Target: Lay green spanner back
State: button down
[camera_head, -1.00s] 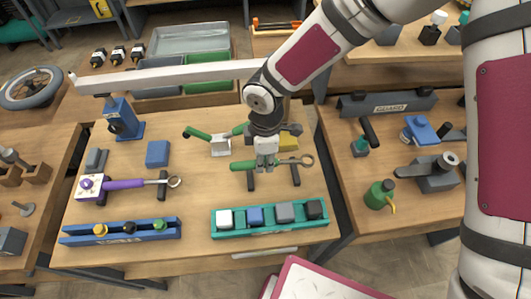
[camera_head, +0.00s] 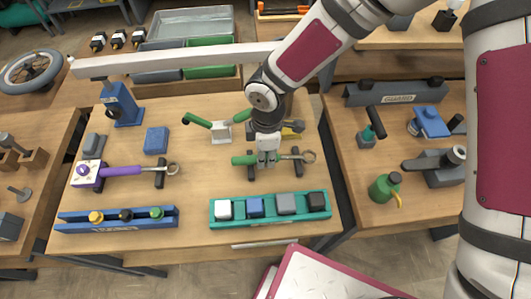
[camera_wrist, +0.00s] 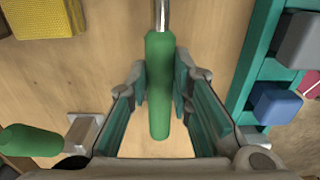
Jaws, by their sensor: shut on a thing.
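The green spanner (camera_head: 243,160) has a green handle and a metal ring end (camera_head: 309,157) pointing right. It lies level across two dark rests (camera_head: 296,168) on the middle table, or just over them; contact is hard to tell. My gripper (camera_head: 267,162) points down and is shut on the green handle. In the wrist view the handle (camera_wrist: 159,85) runs between the two fingers of my gripper (camera_wrist: 163,95), with its metal shank at the top edge. The fingers hide part of the handle in the head view.
A teal tray (camera_head: 270,222) with several coloured blocks stands just in front. A white holder (camera_head: 221,132) with a green-handled tool is behind to the left. A purple spanner (camera_head: 122,170) lies at left. A yellow block (camera_wrist: 43,16) is close by. Bare table lies between.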

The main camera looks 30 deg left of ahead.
jog(key=shift+f, duration=0.15)
jog(key=c, duration=1.4)
grip_release()
jog(key=shift+o, duration=0.2)
notch_tip(320, 180, up, 12)
jog(key=shift+w+d, duration=0.1)
jog(key=shift+w, duration=0.05)
